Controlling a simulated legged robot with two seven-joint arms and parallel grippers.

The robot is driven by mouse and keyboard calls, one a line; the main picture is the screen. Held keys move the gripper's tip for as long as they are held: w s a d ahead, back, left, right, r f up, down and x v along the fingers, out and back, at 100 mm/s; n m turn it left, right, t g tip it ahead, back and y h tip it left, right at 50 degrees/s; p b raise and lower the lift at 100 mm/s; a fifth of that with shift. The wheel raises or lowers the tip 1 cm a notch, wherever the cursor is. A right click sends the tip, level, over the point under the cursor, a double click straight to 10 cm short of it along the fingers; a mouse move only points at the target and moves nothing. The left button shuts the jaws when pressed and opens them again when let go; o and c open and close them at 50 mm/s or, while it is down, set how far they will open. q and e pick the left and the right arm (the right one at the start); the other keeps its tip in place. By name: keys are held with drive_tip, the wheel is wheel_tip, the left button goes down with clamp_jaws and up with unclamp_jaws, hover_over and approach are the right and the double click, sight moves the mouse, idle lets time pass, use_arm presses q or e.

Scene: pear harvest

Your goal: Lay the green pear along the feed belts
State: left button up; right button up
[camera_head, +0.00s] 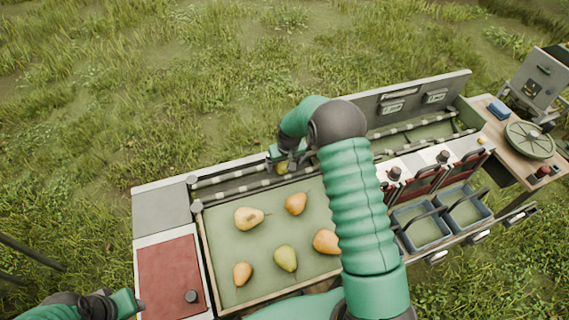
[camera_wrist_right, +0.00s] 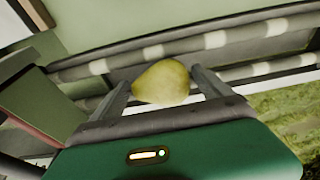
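A yellow-green pear (camera_wrist_right: 162,82) lies between the two fingers of my right gripper (camera_wrist_right: 160,86), its long axis roughly along the banded feed belts (camera_wrist_right: 270,68) behind it. In the head view part of this pear (camera_head: 282,168) shows under my right gripper (camera_head: 286,160), over the belts (camera_head: 237,190). The fingers are spread wide on either side of the pear, seemingly with narrow gaps; whether the pear rests on the belts is hard to see. Another green pear (camera_head: 286,258) lies in the tray (camera_head: 222,268). My left gripper (camera_head: 125,303) is at the lower left, its fingertips unclear.
Several yellow-orange pears, one at the tray's left (camera_head: 248,217), share the tray. A red panel (camera_head: 172,277) is left of it. Blue-grey bins (camera_head: 422,232) and a wooden side table (camera_head: 500,125) stand to the right. My right arm hides part of the machine.

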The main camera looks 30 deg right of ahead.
drive_tip(key=shift+o, duration=0.4)
drive_tip(key=shift+s+r, duration=0.1)
drive_tip(key=shift+r, duration=0.3)
drive_tip(key=b+v, duration=0.2)
drive_tip(key=v, duration=1.4)
drive_tip(key=shift+s, duration=0.1)
